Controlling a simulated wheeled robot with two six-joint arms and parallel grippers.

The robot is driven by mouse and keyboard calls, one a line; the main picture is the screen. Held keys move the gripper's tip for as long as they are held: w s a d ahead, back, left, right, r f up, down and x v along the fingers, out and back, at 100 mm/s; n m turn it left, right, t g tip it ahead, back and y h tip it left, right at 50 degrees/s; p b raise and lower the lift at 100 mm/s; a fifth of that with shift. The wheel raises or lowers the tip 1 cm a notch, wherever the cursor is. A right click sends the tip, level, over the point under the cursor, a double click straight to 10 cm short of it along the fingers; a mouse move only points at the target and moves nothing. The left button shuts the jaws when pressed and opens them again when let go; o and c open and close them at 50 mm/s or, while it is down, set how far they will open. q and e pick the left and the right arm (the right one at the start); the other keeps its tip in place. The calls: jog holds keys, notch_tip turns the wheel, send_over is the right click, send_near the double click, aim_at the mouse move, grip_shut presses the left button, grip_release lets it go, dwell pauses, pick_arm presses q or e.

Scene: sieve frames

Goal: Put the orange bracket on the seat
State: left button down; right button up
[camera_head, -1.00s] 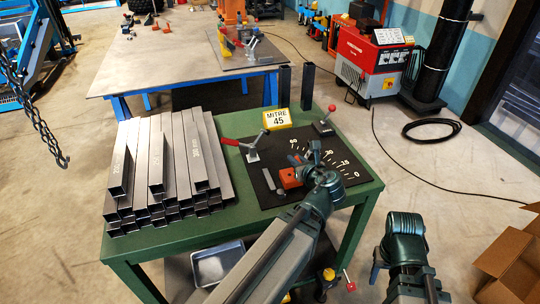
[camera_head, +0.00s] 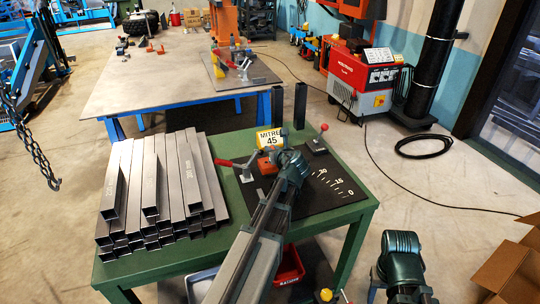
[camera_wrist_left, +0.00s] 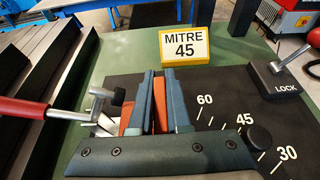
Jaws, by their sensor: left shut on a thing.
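The orange bracket (camera_wrist_left: 160,102) is between the two fingers of my left gripper (camera_wrist_left: 156,100), with another orange part of it showing left of the fingers. In the head view the bracket (camera_head: 268,168) is over the back part of the black mitre plate (camera_head: 318,190), near the yellow sign. My left gripper (camera_head: 274,160) is shut on it; I cannot tell its exact height above the plate. I cannot pick out the seat for certain; my gripper and arm hide part of the plate. My right arm shows at lower right, but its gripper is out of view.
A red-handled clamp (camera_head: 240,166) stands left of the bracket. The yellow MITRE 45 sign (camera_head: 270,138) is behind it, and a LOCK lever (camera_head: 317,142) to the right. Steel tubes (camera_head: 165,185) are stacked on the green table's (camera_head: 345,211) left side.

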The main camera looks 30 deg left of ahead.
pick_arm(q)
jog(key=shift+w+a, duration=0.2)
jog(key=shift+a, duration=0.05)
jog(key=f+b, duration=0.3)
jog(key=shift+w+a+f+b, duration=0.25)
jog(key=shift+a+f+b, duration=0.05)
jog(key=shift+f+b, duration=0.1)
jog(key=shift+r, duration=0.15)
jog(key=c, duration=1.3)
grip_release()
jog(key=shift+f, duration=0.2)
jog(key=o, duration=0.4)
